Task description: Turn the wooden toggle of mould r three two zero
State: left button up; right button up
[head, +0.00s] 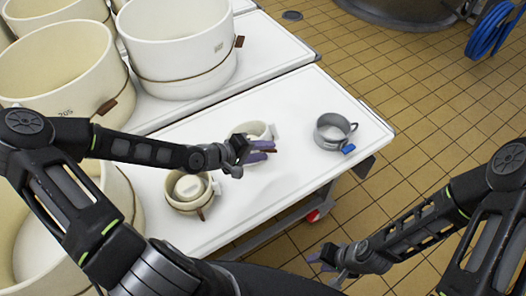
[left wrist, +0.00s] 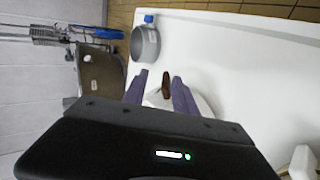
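A small cream mould (head: 252,130) stands on the white table, partly hidden behind my left gripper. Its number is not readable. A brown wooden toggle (left wrist: 166,86) on it shows in the left wrist view between the purple fingers of my left gripper (left wrist: 160,92). The fingers are open, with a gap around the toggle. In the head view my left gripper (head: 264,151) is at the mould's front right side, and the toggle's tip shows there. My right gripper (head: 321,260) hangs low over the floor, away from the table; its finger gap is unclear.
A second small cream mould (head: 189,190) with a white disc inside stands nearer me. A grey metal cup (head: 333,131) with a blue tag stands to the right. Large cream moulds (head: 68,68) crowd the left.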

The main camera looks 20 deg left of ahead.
pick_arm(q)
jog(key=r+p+v, duration=0.1)
jog(key=p+v, duration=0.7)
jog(key=p, duration=0.3)
jog(key=shift+r+p, duration=0.15)
jog(key=shift+p, duration=0.15)
dwell(0.5)
dwell(0.4)
